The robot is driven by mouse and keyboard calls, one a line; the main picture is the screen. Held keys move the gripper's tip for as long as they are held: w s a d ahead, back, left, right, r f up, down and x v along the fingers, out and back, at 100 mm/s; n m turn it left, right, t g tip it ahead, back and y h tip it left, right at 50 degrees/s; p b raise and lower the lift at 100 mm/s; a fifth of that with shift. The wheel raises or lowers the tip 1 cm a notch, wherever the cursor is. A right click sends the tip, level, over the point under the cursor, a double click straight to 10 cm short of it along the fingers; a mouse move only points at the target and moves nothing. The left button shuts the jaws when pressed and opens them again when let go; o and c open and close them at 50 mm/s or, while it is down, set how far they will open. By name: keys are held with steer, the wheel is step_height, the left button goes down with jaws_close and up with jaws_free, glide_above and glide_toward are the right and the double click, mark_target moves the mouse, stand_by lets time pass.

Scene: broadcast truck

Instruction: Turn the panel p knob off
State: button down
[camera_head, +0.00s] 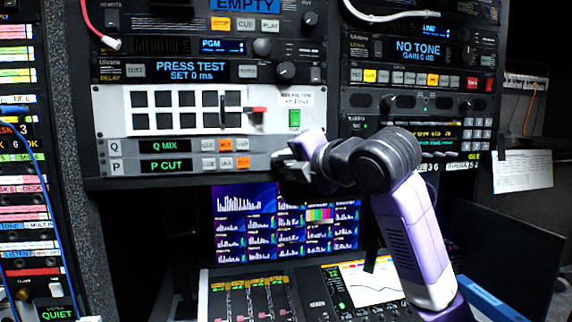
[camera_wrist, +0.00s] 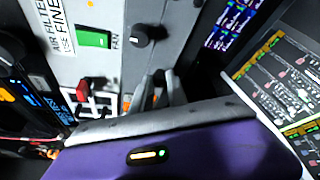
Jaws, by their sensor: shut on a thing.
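The panel P strip (camera_head: 116,167) is a grey row with a dark display reading "P CUT" and small buttons, one of them lit orange. My gripper (camera_head: 283,165) is at the right end of this strip, against the panel face. In the wrist view my gripper's two grey fingers (camera_wrist: 162,77) are close together and shut at the panel. The panel P knob itself is hidden by the fingers in both views. A separate black round knob (camera_wrist: 140,37) shows in the wrist view, beside the fingers and apart from them.
The panel Q strip (camera_head: 116,146), reading "Q MIX", lies just above. A green FAN switch (camera_head: 294,118) sits above my gripper and also shows in the wrist view (camera_wrist: 93,38). A red-tipped lever (camera_head: 258,109) sticks out nearby. Monitors (camera_head: 245,225) and a console (camera_head: 250,298) lie below.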

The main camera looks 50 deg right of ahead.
steer(key=shift+n+g, duration=0.3)
steer(key=shift+n, duration=0.3)
steer(key=c, duration=1.3)
jaws_free()
steer(key=b+v, duration=0.2)
steer(key=v, duration=0.5)
steer(key=shift+s+a, duration=0.2)
steer(key=shift+s, duration=0.1)
steer(key=shift+s, duration=0.1)
